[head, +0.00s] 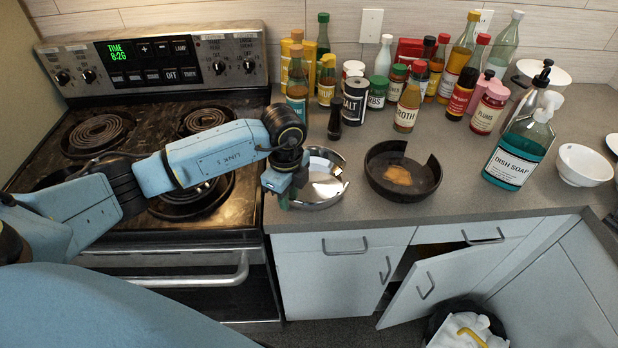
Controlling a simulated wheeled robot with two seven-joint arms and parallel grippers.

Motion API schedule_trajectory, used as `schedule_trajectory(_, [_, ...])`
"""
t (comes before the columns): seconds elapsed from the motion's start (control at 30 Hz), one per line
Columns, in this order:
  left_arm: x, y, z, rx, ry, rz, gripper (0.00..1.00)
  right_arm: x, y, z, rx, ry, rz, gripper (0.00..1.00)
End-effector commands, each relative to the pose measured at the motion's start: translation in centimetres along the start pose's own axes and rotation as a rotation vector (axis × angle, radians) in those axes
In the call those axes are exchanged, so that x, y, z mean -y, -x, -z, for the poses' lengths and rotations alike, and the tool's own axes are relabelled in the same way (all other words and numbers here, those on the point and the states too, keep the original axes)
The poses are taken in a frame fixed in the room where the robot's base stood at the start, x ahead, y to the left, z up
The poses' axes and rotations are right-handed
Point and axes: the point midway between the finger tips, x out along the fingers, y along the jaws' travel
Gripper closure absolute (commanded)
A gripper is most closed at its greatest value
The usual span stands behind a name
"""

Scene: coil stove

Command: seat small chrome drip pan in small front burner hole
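A shiny chrome drip pan (325,188) sits on the grey counter, close to the stove's right edge. My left gripper (284,197) points down at the pan's left rim, its fingertips overlapping the rim in the picture. Its finger gap is not clear, so I cannot tell whether it grips the rim. The stove top (140,222) is brown and stained. A dark round burner place (192,208) at its front right is partly covered by my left arm. The front left burner area is mostly hidden behind that arm. My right gripper is not in view.
A dark, burnt pan (424,188) with an amber stain sits right of the chrome pan. Coil burners (97,133) are at the stove's back. Bottles and jars, including a salt can (354,104), crowd the counter's back. A cabinet door (440,285) hangs open below.

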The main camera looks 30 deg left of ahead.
Motion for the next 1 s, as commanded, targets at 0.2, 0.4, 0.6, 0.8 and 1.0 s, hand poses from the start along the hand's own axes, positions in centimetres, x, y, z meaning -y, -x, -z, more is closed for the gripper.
schedule_trajectory(0.2, [0.0,0.5,0.0,0.000,0.000,0.000,0.75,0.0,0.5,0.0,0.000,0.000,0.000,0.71])
schedule_trajectory(0.4, [0.0,0.9,0.0,0.000,0.000,0.000,0.75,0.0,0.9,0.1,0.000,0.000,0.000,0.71])
schedule_trajectory(0.6, [0.0,1.3,0.0,0.000,0.000,0.000,0.75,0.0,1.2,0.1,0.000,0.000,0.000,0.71])
schedule_trajectory(0.8, [0.0,1.3,0.0,0.000,0.000,0.000,0.75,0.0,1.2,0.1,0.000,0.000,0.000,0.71])
schedule_trajectory(1.0, [0.0,1.3,0.0,0.000,0.000,0.000,0.93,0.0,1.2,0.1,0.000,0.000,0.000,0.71])
